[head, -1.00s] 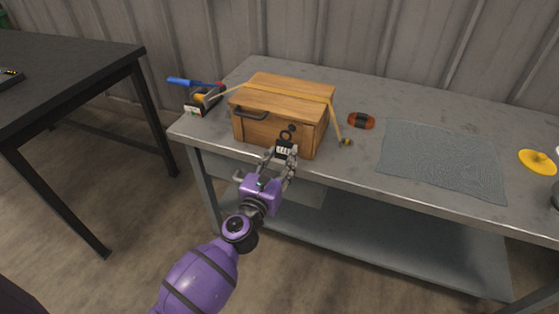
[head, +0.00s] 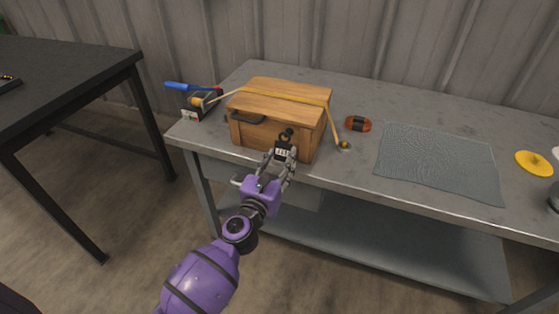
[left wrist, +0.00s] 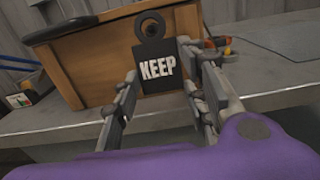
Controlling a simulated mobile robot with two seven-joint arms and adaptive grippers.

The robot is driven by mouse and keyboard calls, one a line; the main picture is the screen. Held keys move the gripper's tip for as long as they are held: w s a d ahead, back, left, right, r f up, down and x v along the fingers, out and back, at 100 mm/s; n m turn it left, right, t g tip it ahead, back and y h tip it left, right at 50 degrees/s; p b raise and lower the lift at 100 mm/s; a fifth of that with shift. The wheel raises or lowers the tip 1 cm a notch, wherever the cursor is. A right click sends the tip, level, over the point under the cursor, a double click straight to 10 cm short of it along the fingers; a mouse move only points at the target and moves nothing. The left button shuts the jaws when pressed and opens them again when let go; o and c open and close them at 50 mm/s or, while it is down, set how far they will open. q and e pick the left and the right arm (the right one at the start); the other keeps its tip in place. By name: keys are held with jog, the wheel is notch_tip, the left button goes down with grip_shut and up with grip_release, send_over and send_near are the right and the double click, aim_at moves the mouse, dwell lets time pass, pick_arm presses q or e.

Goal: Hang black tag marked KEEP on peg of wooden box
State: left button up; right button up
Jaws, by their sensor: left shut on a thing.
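The black tag marked KEEP (left wrist: 158,70) is held upright between the fingers of my left gripper (left wrist: 160,95), with its ring at the top. In the head view the tag (head: 282,153) is in front of the wooden box (head: 250,133), near the right part of its front face. My left gripper (head: 277,168) is shut on the tag. The box also fills the back of the left wrist view (left wrist: 90,65). The tag's ring covers part of the box front, and I cannot make out the peg clearly. My right gripper is not in view.
A yellow strap (head: 285,97) runs over the box lid. A dark handle (head: 247,118) is on its front. A blue-handled tool (head: 190,87), an orange-brown bundle (head: 358,124), a grey mat (head: 437,165) and a yellow disc (head: 534,163) are on the metal table (head: 345,180).

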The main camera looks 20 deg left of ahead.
pick_arm(q)
jog(key=shift+w, duration=0.2)
jog(key=shift+w+f, duration=0.1)
jog(key=shift+w, duration=0.25)
jog(key=shift+w, duration=0.2)
dwell(0.3)
jog(key=shift+w+f, duration=0.15)
jog(key=shift+w, duration=0.3)
dwell(0.3)
jog(key=shift+d+f+b, duration=0.1)
jog(key=shift+f+b, duration=0.15)
jog(key=shift+b, duration=0.05)
jog(key=o, duration=0.9)
jog(key=shift+o, duration=0.2)
